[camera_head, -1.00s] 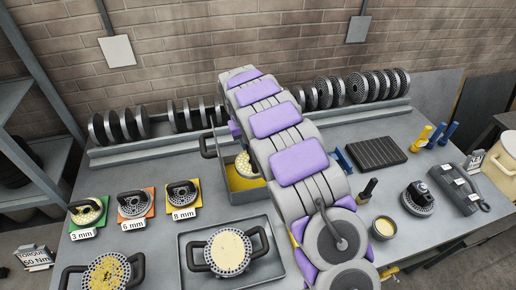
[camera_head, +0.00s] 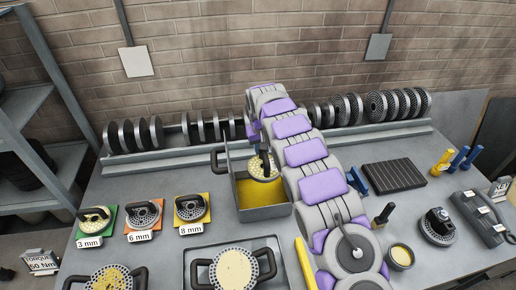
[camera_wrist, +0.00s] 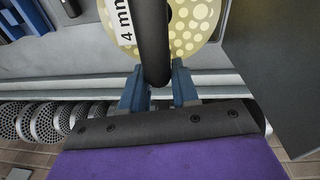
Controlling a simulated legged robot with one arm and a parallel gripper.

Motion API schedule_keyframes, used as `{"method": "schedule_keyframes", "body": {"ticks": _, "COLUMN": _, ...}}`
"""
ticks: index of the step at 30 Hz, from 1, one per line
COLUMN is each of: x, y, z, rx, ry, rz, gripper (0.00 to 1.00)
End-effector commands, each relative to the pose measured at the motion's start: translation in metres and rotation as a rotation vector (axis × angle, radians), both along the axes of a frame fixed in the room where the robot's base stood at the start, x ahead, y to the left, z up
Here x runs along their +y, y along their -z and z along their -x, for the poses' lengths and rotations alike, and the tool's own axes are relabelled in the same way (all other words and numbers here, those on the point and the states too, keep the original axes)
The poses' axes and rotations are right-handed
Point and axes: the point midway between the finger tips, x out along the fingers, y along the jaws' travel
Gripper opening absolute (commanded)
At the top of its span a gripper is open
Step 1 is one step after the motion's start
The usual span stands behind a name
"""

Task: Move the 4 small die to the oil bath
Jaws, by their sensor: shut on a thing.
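The 4 mm die (camera_wrist: 192,28), a pale yellow disc with many holes, a dark handle and a "4 mm" label, is held in my gripper (camera_wrist: 157,84). The fingers are shut on its dark handle. In the head view the die (camera_head: 262,170) hangs at the back of the oil bath (camera_head: 266,214), a grey rectangular tray with yellow oil. The die is within the bath's outline; whether it touches the oil is unclear. My arm hides part of the bath's right side.
Three dies lie on coloured cards marked 3 mm (camera_head: 95,219), 6 mm (camera_head: 143,216) and 8 mm (camera_head: 191,208). A large two-handled die (camera_head: 233,267) sits in a grey tray in front. A rack of ring dies (camera_head: 375,105) lines the back. A black ribbed mat (camera_head: 393,176) lies right.

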Motion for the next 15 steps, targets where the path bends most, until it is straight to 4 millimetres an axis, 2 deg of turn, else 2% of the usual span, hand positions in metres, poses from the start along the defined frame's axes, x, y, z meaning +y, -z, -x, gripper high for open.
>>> {"method": "schedule_keyframes", "body": {"ticks": 10, "x": 0.014, "y": 0.003, "z": 0.0, "rx": 0.003, "ry": 0.0, "rz": 0.009, "gripper": 0.0}}
{"method": "schedule_keyframes", "body": {"ticks": 15, "x": 0.013, "y": 0.009, "z": 0.0, "rx": 0.003, "ry": 0.0, "rz": 0.009, "gripper": 0.0}}
